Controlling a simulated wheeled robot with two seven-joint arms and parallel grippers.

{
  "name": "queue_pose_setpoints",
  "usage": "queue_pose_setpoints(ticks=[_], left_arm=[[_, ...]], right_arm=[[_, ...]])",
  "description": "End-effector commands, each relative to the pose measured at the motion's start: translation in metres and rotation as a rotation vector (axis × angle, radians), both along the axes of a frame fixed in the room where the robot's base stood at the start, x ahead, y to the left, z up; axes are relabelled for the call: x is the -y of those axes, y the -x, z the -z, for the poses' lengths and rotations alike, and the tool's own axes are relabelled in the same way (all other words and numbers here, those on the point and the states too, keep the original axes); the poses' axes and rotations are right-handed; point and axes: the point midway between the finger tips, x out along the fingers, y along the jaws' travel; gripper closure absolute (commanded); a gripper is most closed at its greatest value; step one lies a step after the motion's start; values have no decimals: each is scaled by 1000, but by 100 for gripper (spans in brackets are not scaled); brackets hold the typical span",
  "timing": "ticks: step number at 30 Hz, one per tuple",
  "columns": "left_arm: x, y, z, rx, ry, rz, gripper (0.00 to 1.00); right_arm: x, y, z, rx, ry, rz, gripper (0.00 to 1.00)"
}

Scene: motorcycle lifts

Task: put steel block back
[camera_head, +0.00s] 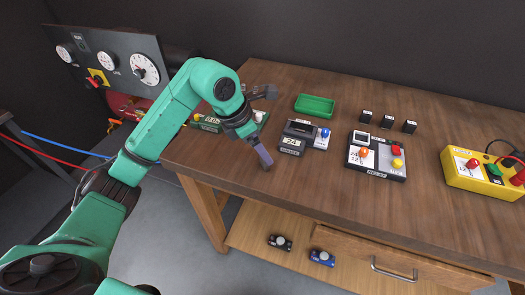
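I cannot tell whether this is a finger or a held block. Three small dark blocks with pale labels stand in a row at the back: a left one (366,116), a middle one (387,121) and a right one (409,126). Their labels are too small to read, so I cannot tell which is steel. My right gripper is not in view.
A green tray (315,105) lies behind the "24" device (297,138). A black panel with orange, red and yellow knobs (377,157) and a yellow box (477,174) stand to the right. A gauge panel (108,62) is at left. The bench's right front is clear.

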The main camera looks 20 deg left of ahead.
Motion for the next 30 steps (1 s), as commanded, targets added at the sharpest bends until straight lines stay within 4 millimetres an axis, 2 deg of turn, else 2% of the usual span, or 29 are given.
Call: queue_pose_setpoints(ticks=[6,9,12,30], left_arm=[[-18,14,-55,8,-3,-2,21],[-24,20,-76,5,-2,-1,21],[-28,24,-87,1,-1,-1,21],[-29,25,-91,0,-2,1,21]], right_arm=[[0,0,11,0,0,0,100],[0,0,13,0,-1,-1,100],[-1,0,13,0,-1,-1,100],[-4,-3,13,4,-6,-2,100]])
